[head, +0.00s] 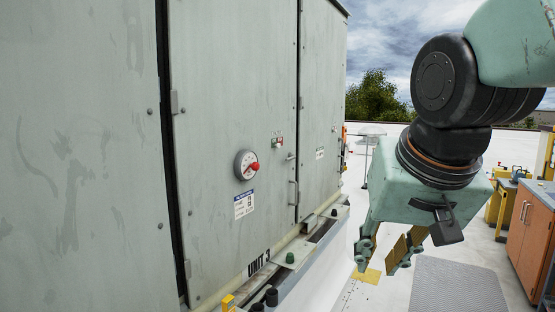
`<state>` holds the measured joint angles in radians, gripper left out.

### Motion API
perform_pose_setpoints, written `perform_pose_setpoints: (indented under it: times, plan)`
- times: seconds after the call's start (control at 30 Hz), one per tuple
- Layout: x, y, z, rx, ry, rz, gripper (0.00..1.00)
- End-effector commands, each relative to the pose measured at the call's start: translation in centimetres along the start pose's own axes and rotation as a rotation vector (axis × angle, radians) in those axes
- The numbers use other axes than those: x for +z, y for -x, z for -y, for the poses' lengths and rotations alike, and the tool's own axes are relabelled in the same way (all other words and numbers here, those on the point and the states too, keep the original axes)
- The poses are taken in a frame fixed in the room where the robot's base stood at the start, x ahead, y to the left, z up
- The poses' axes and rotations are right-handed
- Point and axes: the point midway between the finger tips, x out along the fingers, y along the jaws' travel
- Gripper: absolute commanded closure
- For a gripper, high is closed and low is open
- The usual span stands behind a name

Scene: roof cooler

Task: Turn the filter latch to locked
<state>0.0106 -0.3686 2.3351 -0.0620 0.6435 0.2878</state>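The grey-green cooler cabinet (225,90) fills the left and middle of the head view. A round white dial with a red knob (251,168) is on its middle panel. A small latch-like fitting (291,157) sits near that panel's right edge, above a pull handle (293,193). I cannot tell for sure which fitting is the filter latch, or read its position. My gripper (381,259) hangs fingers down at the right, well apart from the cabinet. Its fingers look spread, with nothing seen between them.
A ledge with a green knob (290,258) and dark caps runs along the cabinet foot. A grey mat (458,290) lies on the white roof at lower right. An orange cabinet (530,228) stands at the right edge. Open roof lies between cooler and gripper.

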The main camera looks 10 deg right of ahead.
Motion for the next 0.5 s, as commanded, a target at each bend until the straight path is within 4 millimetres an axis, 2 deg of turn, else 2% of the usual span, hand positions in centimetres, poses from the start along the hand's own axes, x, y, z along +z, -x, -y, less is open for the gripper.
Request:
perform_pose_setpoints:
  times: [0.03, 0.1, 0.5]
  plan:
    - [-1.7, -0.3, 0.3, -0.001, -0.018, -0.013, 0.78]
    - [-3.9, -0.8, 0.7, -0.004, -0.047, -0.034, 0.78]
    - [-16.1, -4.0, 3.2, -0.038, -0.204, -0.156, 0.78]
